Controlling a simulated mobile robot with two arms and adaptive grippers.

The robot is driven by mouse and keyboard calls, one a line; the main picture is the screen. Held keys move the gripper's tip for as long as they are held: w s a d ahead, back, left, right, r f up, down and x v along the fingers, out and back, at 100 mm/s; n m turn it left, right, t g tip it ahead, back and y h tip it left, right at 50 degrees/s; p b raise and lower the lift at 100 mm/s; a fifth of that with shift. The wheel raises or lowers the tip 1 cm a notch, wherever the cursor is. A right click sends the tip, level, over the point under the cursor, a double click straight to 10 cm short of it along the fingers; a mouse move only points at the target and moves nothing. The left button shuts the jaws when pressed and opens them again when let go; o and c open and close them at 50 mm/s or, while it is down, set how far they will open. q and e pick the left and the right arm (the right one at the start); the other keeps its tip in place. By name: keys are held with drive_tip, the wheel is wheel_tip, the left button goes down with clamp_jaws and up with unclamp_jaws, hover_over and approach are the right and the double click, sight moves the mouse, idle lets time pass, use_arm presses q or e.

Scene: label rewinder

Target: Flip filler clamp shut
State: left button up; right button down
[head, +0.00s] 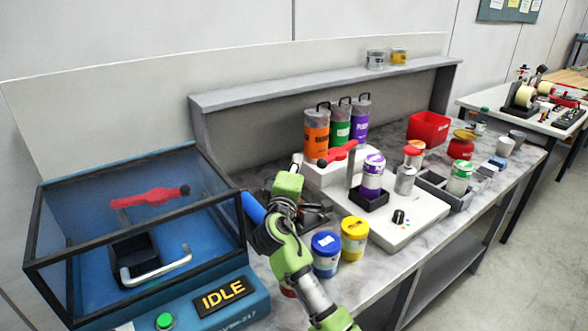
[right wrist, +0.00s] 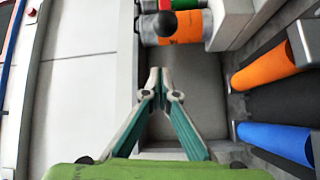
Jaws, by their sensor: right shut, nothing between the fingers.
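The filler is a white bench unit (head: 402,222) with a black knob, and a jar with a purple label (head: 372,178) stands in its black holder. A red clamp lever (head: 338,153) shows beside the grey post, slanting up to the right; I cannot tell how far it is swung. My right gripper (head: 297,160) is left of the lever and apart from it in the head view. In the right wrist view its fingertips (right wrist: 160,73) are together with nothing between them. My left gripper is not in view.
Orange, green and purple canisters (head: 316,133) stand behind the lever. Blue-lidded (head: 326,256) and yellow (head: 354,240) jars stand in front. A blue framed machine (head: 230,303) with its own red lever (head: 145,198) is at left. A red bin (head: 428,129) stands farther right.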

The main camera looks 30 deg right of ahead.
drive_tip(key=d, duration=0.1)
drive_tip(key=s+d+p, duration=0.1)
drive_tip(key=d+p, duration=0.1)
drive_tip(key=shift+s+d+f, duration=0.3)
drive_tip(key=shift+d, duration=0.05)
idle(0.3)
